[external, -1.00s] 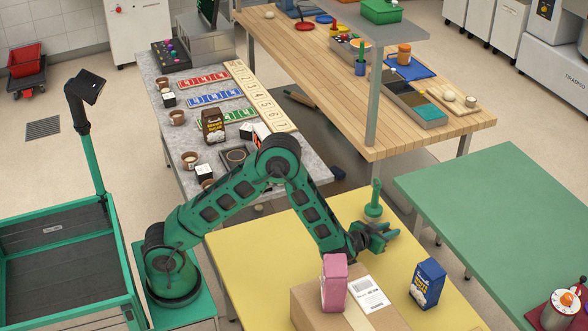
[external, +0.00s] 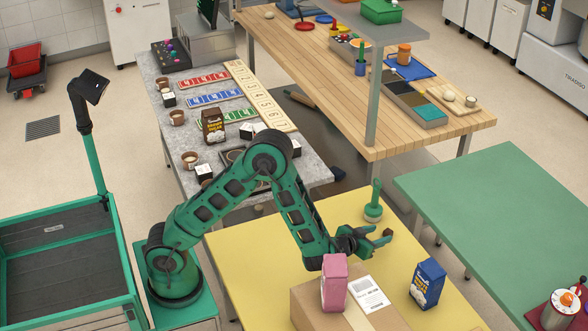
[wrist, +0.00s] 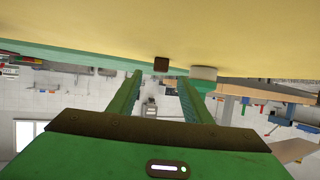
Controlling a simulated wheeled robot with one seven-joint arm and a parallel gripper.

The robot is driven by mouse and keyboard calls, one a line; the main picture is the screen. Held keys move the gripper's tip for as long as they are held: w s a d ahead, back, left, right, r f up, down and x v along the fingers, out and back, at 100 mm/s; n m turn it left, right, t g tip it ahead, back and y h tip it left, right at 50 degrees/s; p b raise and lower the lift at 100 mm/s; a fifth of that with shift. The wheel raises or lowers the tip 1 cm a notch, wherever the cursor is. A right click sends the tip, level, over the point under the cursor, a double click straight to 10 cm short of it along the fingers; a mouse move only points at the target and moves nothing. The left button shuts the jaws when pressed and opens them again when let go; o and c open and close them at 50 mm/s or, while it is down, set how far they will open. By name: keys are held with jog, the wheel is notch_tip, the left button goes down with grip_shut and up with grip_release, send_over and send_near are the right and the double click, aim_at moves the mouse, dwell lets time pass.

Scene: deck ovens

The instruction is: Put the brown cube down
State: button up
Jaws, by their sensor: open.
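The small brown cube (external: 388,233) rests on the yellow table (external: 270,250). It also shows in the wrist view (wrist: 161,63), where the table fills the top of the picture. My gripper (external: 381,243) is low and level over the table, its fingers pointing right in the external view. In the wrist view its two green fingers (wrist: 160,80) are apart with nothing between them. The cube is just beyond the fingertips, roughly in line with the gap, and looks clear of both.
A green-handled tool (external: 373,208) stands behind my gripper. A cardboard box (external: 308,303) with a pink packet (external: 335,283) on it is in front. A blue packet (external: 428,284) stands to the right. The table between cube and blue packet is bare.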

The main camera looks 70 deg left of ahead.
jog(key=shift+s+d+r, duration=0.1)
jog(key=shift+s+r, duration=0.05)
jog(key=shift+s, duration=0.15)
jog(key=shift+s+a+r, duration=0.2)
jog(key=shift+s+r, duration=0.05)
jog(key=shift+r, duration=0.05)
jog(key=s+g, duration=0.1)
jog(key=s, duration=0.1)
jog(key=s+a+r+g, duration=0.1)
jog(key=s+r+g, duration=0.1)
jog(key=s, duration=0.1)
jog(key=shift+s+a+r, duration=0.1)
jog(key=shift+s+a, duration=0.2)
jog(key=shift+a, duration=0.05)
jog(key=s+r+m+g+h, duration=0.2)
jog(key=s+m+g, duration=0.3)
jog(key=s, duration=1.6)
jog(key=s+d+r+m+g+h, duration=0.1)
jog(key=s+r+m+g, duration=0.4)
jog(key=s, duration=1.6)
jog(key=shift+h, duration=0.5)
jog(key=shift+d+r, duration=0.1)
